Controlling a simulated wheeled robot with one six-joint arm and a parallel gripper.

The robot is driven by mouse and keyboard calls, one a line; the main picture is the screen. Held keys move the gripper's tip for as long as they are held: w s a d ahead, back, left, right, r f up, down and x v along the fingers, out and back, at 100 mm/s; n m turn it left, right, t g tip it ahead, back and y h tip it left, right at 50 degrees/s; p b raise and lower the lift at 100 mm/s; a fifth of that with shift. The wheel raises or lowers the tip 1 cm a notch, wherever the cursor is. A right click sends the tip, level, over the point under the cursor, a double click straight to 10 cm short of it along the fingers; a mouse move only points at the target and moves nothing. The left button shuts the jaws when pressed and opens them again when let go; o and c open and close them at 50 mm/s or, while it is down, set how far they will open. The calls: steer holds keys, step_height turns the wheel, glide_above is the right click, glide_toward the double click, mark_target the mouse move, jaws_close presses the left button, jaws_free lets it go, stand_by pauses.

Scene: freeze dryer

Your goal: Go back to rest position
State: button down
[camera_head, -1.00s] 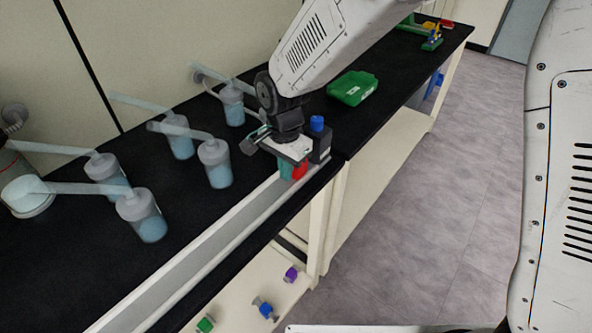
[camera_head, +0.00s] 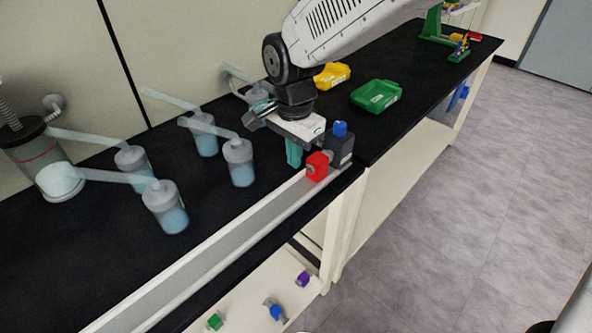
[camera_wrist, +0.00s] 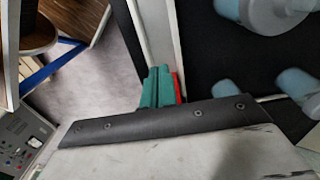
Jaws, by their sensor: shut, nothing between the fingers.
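My gripper (camera_head: 293,152) hangs over the front edge of the black bench, with its teal fingers pointing down and together, empty. In the wrist view the teal fingers (camera_wrist: 158,88) sit side by side at the centre. A red block-like piece (camera_head: 317,166) with a grey round end is just right of the fingers, near the bench's front rail; I cannot tell whether they touch. Part of the red piece (camera_wrist: 178,86) shows behind the fingers in the wrist view.
A dark block with a blue knob (camera_head: 340,130) stands beside the red piece. A green bin (camera_head: 376,96) and yellow bin (camera_head: 332,76) lie behind. The floor (camera_head: 470,210) at right is open.

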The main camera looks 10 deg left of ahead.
steer(key=s+d+r+n, duration=0.2)
steer(key=s+d+r, duration=0.1)
steer(key=s+d, duration=0.4)
steer(key=s+d+r+n+t, duration=0.1)
steer(key=s+d+r+n, duration=0.2)
steer(key=s+d, duration=0.4)
steer(key=s+d+r+n, duration=0.2)
steer(key=s+d+r, duration=0.3)
steer(key=d, duration=1.2)
steer(key=shift+s+d+n, duration=0.3)
steer(key=shift+s+d, duration=0.1)
steer(key=shift+s, duration=0.75)
